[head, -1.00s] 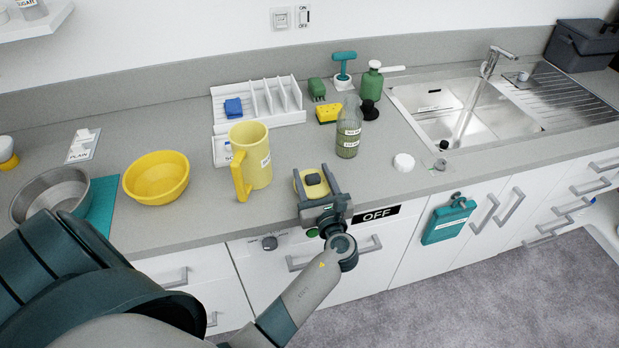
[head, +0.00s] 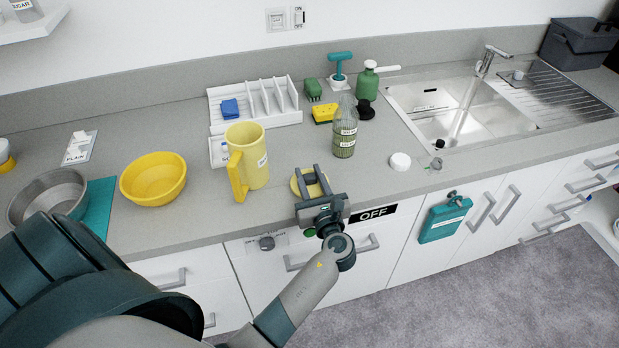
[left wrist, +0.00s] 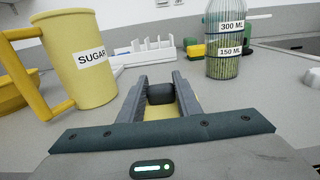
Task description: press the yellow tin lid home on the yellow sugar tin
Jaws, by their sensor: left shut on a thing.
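The yellow sugar tin (head: 250,165) stands upright on the counter, open at the top, with a handle on its left; its SUGAR label shows in the left wrist view (left wrist: 92,75). The yellow tin lid (head: 298,184) is right of the tin, low by the counter's front edge. My left gripper (head: 308,172) is shut on the lid's dark knob (left wrist: 160,93), one finger on each side. The fingers hide part of the lid, and I cannot tell whether it touches the counter. My right gripper is not in view.
A glass bottle (head: 345,130) stands behind and right of my gripper. A yellow bowl (head: 153,180) is left of the tin, and a white rack (head: 255,115) is behind it. A white round piece (head: 400,161) lies near the sink (head: 465,110). Counter between tin and bottle is clear.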

